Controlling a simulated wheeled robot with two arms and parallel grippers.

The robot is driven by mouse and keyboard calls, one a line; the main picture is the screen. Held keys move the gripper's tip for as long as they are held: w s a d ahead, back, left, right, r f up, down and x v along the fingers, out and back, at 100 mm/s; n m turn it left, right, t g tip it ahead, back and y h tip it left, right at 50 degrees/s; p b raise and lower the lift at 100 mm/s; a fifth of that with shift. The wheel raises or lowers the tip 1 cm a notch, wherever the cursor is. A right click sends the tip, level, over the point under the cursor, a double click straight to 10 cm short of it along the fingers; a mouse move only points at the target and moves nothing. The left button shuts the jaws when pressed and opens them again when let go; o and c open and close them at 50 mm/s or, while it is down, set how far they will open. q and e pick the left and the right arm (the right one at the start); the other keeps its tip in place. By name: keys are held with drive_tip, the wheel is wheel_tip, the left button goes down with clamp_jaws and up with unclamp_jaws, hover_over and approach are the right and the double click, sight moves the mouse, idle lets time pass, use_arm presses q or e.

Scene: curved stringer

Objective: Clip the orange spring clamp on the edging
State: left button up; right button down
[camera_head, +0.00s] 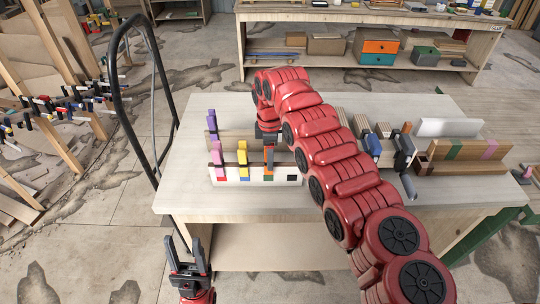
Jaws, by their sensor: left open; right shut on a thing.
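The orange spring clamp (268,159) is upright in the white clamp rack (228,181) on the workbench, at the rack's right part. My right gripper (268,139) reaches down over the rack and is shut on the clamp's upper end. The arm hides part of the gripper. My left gripper (187,257) is open and empty, low in front of the bench's front left edge. At the bench's right lies a wooden workpiece (440,167) with green and pink bands and a white board (449,128) behind it. I cannot tell which strip is the edging.
Pink (217,160), yellow (243,158) and purple (212,122) clamps stand at the rack. A blue-handled clamp (374,145) and a grey clamp (405,152) are by the workpiece. My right arm crosses the bench's middle. The bench (185,200) is bare at its left front.

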drive_tip(key=shift+f, duration=0.35)
drive_tip(key=shift+c, duration=0.5)
unclamp_jaws()
